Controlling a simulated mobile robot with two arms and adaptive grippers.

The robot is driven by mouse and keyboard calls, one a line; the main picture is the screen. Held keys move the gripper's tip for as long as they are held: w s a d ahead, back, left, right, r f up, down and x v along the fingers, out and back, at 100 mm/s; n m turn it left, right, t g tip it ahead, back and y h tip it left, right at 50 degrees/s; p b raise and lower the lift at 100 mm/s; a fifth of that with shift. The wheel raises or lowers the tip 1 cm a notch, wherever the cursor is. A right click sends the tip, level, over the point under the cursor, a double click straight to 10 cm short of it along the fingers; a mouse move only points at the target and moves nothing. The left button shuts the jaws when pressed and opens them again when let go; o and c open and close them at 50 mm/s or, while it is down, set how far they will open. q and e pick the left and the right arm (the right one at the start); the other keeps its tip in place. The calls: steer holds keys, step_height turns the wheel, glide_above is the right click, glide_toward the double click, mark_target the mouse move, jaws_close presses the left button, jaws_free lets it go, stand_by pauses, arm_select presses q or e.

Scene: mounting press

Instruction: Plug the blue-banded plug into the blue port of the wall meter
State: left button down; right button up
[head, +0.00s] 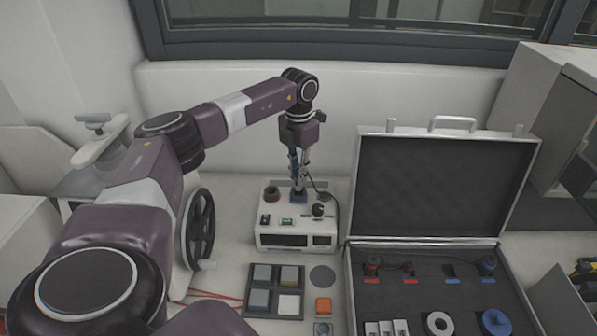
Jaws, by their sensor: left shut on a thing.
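My left gripper (299,179) points straight down over the white meter (287,241), which stands on the bench by the wall. It is shut on a small dark plug, mostly hidden by the fingers; a thin black cable runs from there to the right. The band colour cannot be made out. Right below the fingertips is the blue port (298,197) on the meter's top. Whether the plug touches or sits in it, I cannot tell. A red-ringed port (271,194) lies to its left and a black knob (318,210) to its right. My right gripper is not in view.
An open case (421,311) at the right holds red-marked plugs (373,263), a blue-marked plug (487,267), an empty blue-marked slot, a white ring (439,324) and a blue spool (495,321). A tray of square pads (276,288) lies before the meter. A black handwheel (198,229) stands left.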

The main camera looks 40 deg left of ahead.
mark_target(298, 188)
arm_select(q)
steer(key=shift+f, duration=0.3)
steer(key=shift+f, duration=0.1)
steer(key=shift+f+b, duration=0.55)
steer(key=shift+f, duration=0.25)
steer(key=shift+f, duration=0.45)
stand_by(0.4)
steer(key=c, duration=1.2)
jaws_free()
steer(key=shift+c, duration=0.2)
step_height(298, 188, up, 8)
steer(key=p, duration=0.5)
steer(key=shift+f+p, duration=0.15)
steer(key=shift+p, duration=0.2)
